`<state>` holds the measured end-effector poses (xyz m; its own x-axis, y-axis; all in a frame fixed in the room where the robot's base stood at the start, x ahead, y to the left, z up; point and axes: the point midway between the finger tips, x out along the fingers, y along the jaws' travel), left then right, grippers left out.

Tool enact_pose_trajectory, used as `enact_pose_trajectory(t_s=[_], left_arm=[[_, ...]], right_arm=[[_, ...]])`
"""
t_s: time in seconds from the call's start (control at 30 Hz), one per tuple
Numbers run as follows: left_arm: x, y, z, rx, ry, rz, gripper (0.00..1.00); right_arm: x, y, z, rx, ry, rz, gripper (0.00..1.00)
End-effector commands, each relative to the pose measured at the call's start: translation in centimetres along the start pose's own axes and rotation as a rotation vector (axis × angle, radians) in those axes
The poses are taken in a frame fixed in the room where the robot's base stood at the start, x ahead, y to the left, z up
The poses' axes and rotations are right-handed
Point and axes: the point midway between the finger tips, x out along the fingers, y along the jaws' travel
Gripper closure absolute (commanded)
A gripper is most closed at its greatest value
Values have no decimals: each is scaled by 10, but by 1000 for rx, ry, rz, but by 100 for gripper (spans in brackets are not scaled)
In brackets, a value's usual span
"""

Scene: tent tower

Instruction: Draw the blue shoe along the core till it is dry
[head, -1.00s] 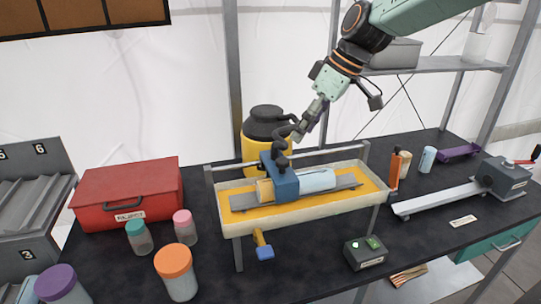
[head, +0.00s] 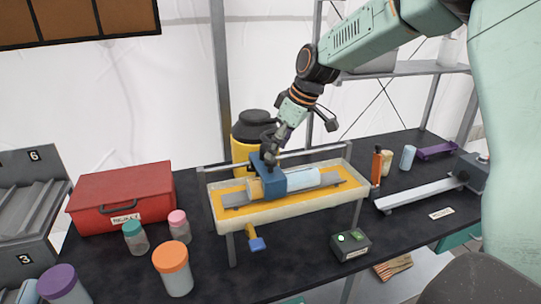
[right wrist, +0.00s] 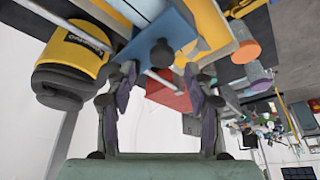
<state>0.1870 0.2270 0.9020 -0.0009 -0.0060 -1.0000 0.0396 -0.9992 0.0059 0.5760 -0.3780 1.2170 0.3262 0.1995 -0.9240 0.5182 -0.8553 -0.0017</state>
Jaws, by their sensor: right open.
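The blue shoe (head: 271,184) sits over the core (head: 306,178) near its left end, inside a long pale tray (head: 290,208) with a yellow floor. The core's part right of the shoe looks pale blue-white; a short tan part shows on the left. My right gripper (head: 268,150) is right above the shoe, at its dark knob. In the right wrist view the fingers (right wrist: 163,95) are apart, with the knob (right wrist: 160,53) between or just beyond the tips; I cannot tell whether they touch it. My left gripper is out of view.
A rail runs behind the tray, with a yellow-and-black jug (head: 250,135) behind it. A red box (head: 122,190) and several lidded jars stand left. A small dark box with a green button (head: 351,245) stands at front right. An orange bottle (head: 376,165) is at the tray's right end.

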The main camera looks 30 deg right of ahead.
Motion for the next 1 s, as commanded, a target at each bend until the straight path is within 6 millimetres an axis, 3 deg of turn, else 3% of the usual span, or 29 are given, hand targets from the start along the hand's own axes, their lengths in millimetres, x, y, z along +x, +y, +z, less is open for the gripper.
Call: enact_pose_trajectory(t_s=[0.23, 0.6, 1.0], left_arm=[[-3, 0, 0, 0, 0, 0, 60], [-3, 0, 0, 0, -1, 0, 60], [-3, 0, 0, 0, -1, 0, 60]], right_arm=[[31, -2, -1, -2, -2, 0, 47], [38, -5, -1, -4, 0, -2, 47], [37, -5, -1, -4, 1, -1, 80]])
